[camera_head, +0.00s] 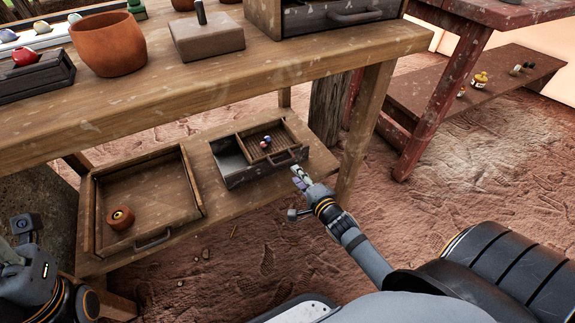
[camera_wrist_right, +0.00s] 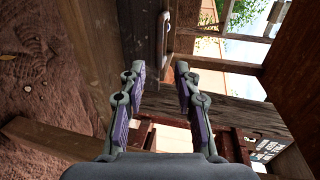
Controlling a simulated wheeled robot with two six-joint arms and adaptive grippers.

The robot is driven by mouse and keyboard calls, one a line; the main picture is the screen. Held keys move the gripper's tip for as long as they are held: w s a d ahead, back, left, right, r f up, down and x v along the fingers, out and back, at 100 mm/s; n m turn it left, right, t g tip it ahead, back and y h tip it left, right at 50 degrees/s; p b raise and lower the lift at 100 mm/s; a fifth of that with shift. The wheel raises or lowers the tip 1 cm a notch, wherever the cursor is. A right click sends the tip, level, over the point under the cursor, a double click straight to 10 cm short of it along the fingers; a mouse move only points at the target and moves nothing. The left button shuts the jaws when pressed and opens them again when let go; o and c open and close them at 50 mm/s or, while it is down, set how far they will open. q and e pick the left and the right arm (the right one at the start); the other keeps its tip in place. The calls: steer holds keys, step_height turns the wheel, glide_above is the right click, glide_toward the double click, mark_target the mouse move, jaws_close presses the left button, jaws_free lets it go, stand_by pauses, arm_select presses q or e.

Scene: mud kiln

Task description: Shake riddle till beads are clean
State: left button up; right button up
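The riddle (camera_head: 289,138), a wooden tray with a slatted floor, sits in the right part of a grey open box (camera_head: 236,172) on the low shelf. A few small red, white and blue beads (camera_head: 265,143) lie in it. Its dark handle (camera_head: 286,158) faces my right gripper (camera_head: 297,171), just in front and apart. In the right wrist view my right gripper (camera_wrist_right: 160,70) is open and empty, with a handle (camera_wrist_right: 164,32) beyond the fingertips. My left gripper (camera_head: 22,228) is at the left edge; its fingers are unclear.
Bare ground (camera_head: 230,260) lies in front.

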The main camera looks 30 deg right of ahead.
mark_target(285, 162)
steer(key=b+x, duration=0.6)
steer(key=x, duration=0.3)
steer(key=shift+w+f, duration=0.2)
steer(key=shift+w, duration=0.05)
steer(key=shift+r, duration=0.1)
jaws_close()
